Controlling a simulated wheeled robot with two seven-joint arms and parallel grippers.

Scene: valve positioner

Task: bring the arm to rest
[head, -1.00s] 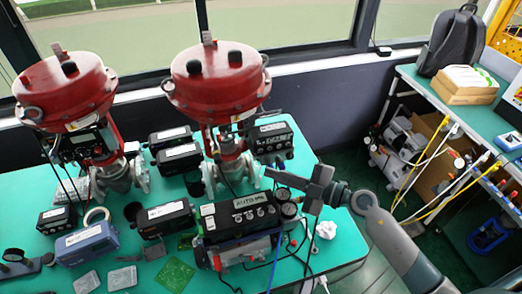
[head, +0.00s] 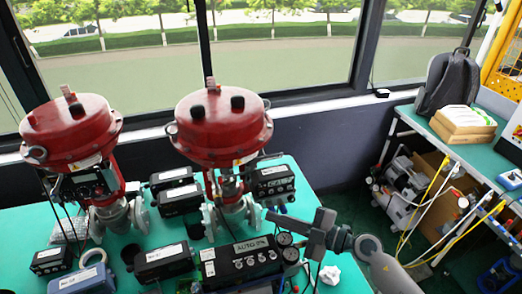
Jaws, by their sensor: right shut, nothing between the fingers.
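My right arm comes in from the lower right, and my right gripper (head: 285,221) is shut and empty. It points left, just above the black positioner box (head: 238,262) with round gauges on its right end. The gripper is right of the nearer red valve actuator (head: 222,130) and below the small black box (head: 273,184) mounted beside it. Whether the fingertips touch anything cannot be told. My left gripper is not in view.
A second red valve actuator (head: 72,132) stands at left. Several black boxes, a tape roll and a crumpled white paper (head: 330,274) lie on the green table (head: 308,198). At right is a workbench (head: 430,126) with a backpack (head: 450,85). Windows are behind.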

